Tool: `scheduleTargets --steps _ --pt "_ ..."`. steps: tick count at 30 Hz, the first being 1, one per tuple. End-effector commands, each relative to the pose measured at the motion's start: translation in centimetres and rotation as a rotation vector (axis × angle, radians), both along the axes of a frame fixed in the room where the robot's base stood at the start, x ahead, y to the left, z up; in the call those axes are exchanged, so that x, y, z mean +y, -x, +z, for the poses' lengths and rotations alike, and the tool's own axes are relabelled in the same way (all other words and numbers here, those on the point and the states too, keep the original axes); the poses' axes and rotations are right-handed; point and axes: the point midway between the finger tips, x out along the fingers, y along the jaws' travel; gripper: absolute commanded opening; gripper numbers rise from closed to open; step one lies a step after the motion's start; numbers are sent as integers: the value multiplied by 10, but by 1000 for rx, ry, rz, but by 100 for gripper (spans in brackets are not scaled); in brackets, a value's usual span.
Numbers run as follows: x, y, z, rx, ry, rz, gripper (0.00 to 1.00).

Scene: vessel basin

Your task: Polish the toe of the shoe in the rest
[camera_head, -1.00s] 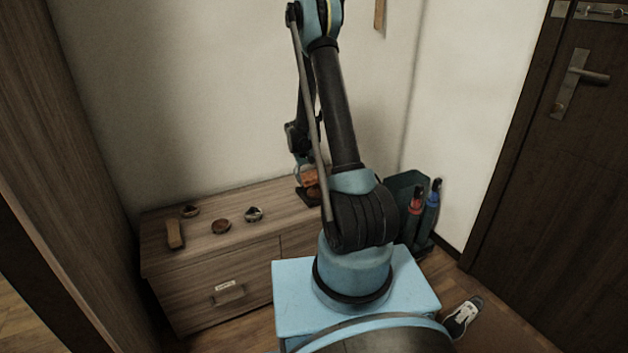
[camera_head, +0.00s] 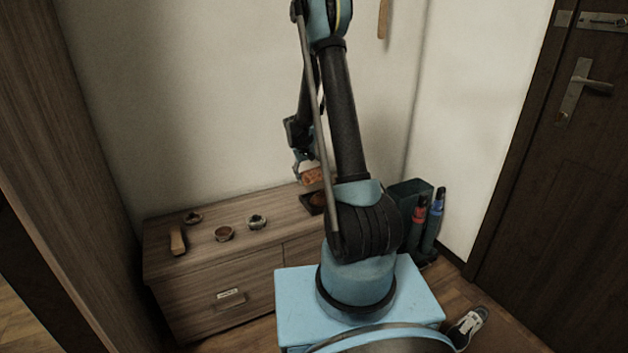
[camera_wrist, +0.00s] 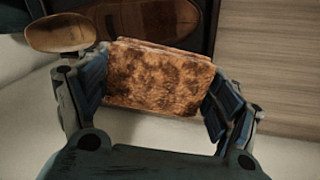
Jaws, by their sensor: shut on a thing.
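My gripper (camera_wrist: 155,92) is shut on a brown mottled block (camera_wrist: 155,78), its fingers on the block's left and right sides. In the head view the block (camera_head: 314,178) is held above the dark rest (camera_head: 307,205) at the right end of the cabinet top. A brown shoe-shaped piece (camera_wrist: 150,17) lies inside the rest's dark frame in the wrist view, partly hidden by the block. The block seems apart from it. A lighter brown oval (camera_wrist: 60,33) shows at the wrist view's upper left; I cannot tell what it is.
The cabinet top (camera_head: 285,220) also bears a brown brush-like piece (camera_head: 178,241) and several small round tins, one open (camera_head: 224,234). A dark bin with red and blue umbrellas (camera_head: 420,215) stands right of the cabinet. A sneaker (camera_head: 467,326) is on the floor.

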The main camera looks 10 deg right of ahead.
Motion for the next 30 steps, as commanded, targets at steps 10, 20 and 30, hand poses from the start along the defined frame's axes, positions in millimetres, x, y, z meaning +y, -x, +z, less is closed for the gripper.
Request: scheduleTargets --steps 10,20,30 --pt "0 0 2 0 0 0 60" --pt "5 2 20 0 0 0 60" --pt "8 3 30 0 0 -1 60"
